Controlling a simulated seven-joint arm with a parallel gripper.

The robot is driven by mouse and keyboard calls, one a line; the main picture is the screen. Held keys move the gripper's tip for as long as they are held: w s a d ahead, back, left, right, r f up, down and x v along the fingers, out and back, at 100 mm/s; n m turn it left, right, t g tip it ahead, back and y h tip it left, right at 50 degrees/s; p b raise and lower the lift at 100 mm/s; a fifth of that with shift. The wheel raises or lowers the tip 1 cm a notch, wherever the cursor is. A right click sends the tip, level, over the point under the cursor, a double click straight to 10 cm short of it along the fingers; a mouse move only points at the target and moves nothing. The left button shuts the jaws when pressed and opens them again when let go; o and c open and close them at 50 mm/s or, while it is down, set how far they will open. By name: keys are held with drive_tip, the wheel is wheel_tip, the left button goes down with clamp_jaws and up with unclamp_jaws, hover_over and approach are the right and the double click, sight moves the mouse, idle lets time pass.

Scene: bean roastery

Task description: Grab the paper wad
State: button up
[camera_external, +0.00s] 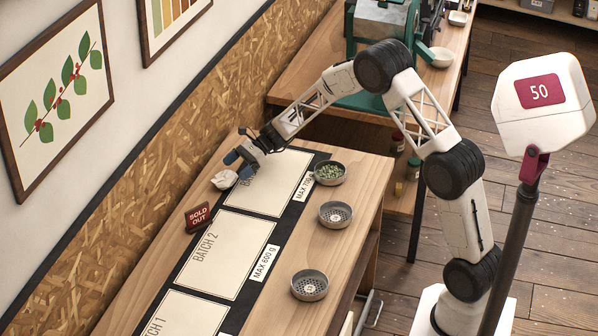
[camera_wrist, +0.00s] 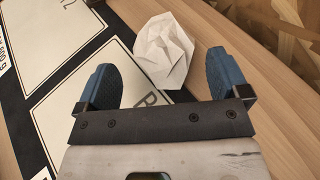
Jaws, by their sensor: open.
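The crumpled white paper wad (camera_external: 224,179) lies on the wooden table, just beyond the top-left edge of the dark batch mat. My gripper (camera_external: 236,162) is low over the table beside it. I cannot tell whether a finger touches the wad.
A red "SOLD OUT" sign (camera_external: 198,216) stands near the wad. The mat (camera_external: 237,212) lies flat with batch panels. The wall runs along the left.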

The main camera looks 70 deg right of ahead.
sight(224, 177)
drive_tip(key=shift+a, duration=0.1)
drive_tip(key=shift+x, duration=2.6)
drive_tip(key=shift+f, duration=0.1)
drive_tip(key=c, duration=1)
drive_tip(key=shift+r, duration=0.7)
drive_tip(key=shift+s+r, duration=0.15)
drive_tip(key=shift+r, duration=0.45)
drive_tip(key=shift+s+r, duration=0.15)
drive_tip(key=shift+r, duration=0.4)
drive_tip(key=s+a, duration=0.1)
drive_tip(key=s, duration=0.4)
drive_tip(key=s+a+r, duration=0.1)
drive_tip(key=s, duration=0.4)
drive_tip(key=s+a, duration=0.1)
drive_tip(key=s, duration=0.4)
drive_tip(key=shift+a+r, duration=0.1)
drive_tip(key=shift+r, duration=0.05)
